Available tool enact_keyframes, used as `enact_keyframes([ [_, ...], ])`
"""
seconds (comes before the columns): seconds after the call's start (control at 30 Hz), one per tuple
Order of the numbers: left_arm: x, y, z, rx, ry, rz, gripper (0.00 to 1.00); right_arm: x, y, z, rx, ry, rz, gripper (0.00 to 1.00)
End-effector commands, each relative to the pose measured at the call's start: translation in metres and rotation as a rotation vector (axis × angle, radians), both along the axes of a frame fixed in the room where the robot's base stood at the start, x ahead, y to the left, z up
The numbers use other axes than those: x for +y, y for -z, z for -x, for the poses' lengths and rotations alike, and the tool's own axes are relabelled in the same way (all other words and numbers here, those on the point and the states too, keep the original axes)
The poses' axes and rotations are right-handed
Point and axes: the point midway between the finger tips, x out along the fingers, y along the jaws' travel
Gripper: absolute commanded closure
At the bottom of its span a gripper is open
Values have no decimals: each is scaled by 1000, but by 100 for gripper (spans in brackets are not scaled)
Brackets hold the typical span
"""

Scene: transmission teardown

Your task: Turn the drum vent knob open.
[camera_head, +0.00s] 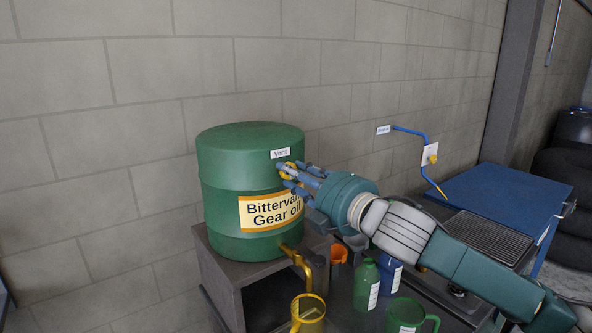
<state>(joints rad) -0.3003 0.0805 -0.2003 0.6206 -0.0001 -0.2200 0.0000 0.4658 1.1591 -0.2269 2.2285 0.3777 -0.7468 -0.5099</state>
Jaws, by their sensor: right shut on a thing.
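A green drum (230,185) with a yellow "Gear oil" label (268,211) stands upright on a brown stand (226,267). A small "Vent" label (281,153) sits near its upper right. Just below that label is the yellow vent knob (282,174), partly hidden by blue fingers. My right gripper (288,176) reaches in from the right and is shut on the knob at the drum's side. How far the knob is turned cannot be told. My left gripper is out of view.
A brass tap (297,262) juts from the drum's lower front above a yellow jug (308,315). A green bottle (366,285), a green mug (405,315) and an orange funnel (338,254) stand below my right arm. A blue bench (510,197) is at right.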

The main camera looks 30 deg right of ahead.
Motion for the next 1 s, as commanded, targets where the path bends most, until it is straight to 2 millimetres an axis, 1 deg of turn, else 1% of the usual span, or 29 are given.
enact_keyframes([
  [0.03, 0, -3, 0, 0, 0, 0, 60, 2, -2, 1, -5, -6, 29, 97],
  [0.2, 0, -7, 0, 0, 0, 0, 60, 3, 0, 1, -15, -6, 105, 97],
  [0.4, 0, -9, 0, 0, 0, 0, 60, 3, 1, 1, -22, -8, 153, 97],
  [0.9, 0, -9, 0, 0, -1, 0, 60, 4, 3, 1, -22, -9, 167, 97],
  [0.93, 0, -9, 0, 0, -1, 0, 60, 4, 3, 1, -22, -9, 167, 65],
  [1.0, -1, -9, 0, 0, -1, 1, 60, 4, 3, 1, -21, -8, 167, 52],
])
